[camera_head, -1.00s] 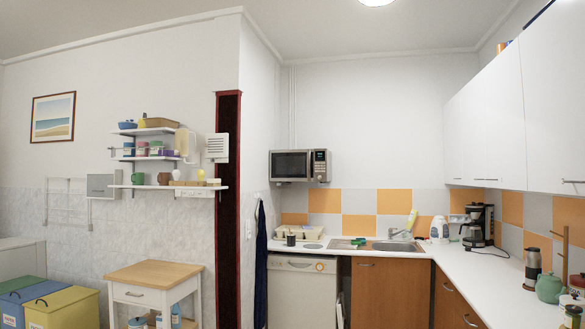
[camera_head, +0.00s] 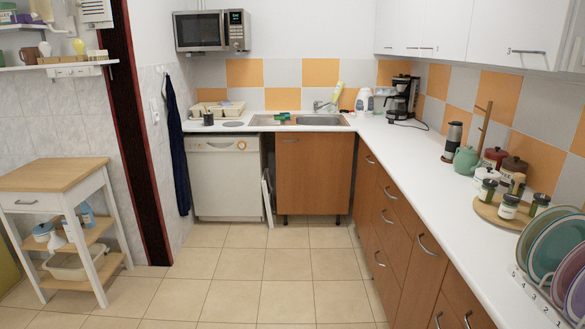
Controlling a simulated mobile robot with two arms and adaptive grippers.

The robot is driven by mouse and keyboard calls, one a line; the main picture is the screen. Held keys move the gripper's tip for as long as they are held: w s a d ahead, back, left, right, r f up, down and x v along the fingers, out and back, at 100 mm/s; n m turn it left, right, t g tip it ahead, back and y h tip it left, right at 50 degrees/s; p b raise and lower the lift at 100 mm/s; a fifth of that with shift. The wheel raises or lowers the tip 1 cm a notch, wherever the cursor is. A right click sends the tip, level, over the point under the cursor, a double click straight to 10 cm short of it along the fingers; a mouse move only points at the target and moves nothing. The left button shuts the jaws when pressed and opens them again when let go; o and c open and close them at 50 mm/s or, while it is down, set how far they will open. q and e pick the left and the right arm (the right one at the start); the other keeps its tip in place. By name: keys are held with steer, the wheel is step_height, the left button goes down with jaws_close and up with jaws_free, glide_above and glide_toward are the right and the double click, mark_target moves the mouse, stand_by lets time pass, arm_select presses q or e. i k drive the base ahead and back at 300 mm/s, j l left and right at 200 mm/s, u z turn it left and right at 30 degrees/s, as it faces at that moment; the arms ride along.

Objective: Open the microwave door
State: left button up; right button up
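The microwave (camera_head: 211,31) hangs on the back wall at the upper left of the head view, above the counter and the dishwasher. It is silver with a dark door window (camera_head: 198,30) and a control panel (camera_head: 236,30) on its right side. Its door looks shut. Neither of my grippers shows in the view.
A white counter (camera_head: 400,150) runs along the back and right, with a sink, coffee maker (camera_head: 402,98), jars and a plate rack. A wooden-topped cart (camera_head: 55,174) stands at left. The tiled floor (camera_head: 250,285) in the middle is clear.

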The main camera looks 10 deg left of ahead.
mark_target(201, 31)
steer(key=i, duration=1)
steer(key=i+j+u, duration=0.1)
steer(key=i, duration=0.9)
steer(key=i+u, duration=0.1)
steer(key=i, duration=0.9)
steer(key=i+l, duration=0.15)
steer(key=i, duration=0.85)
steer(key=i+l+u, duration=0.1)
steer(key=i, duration=0.9)
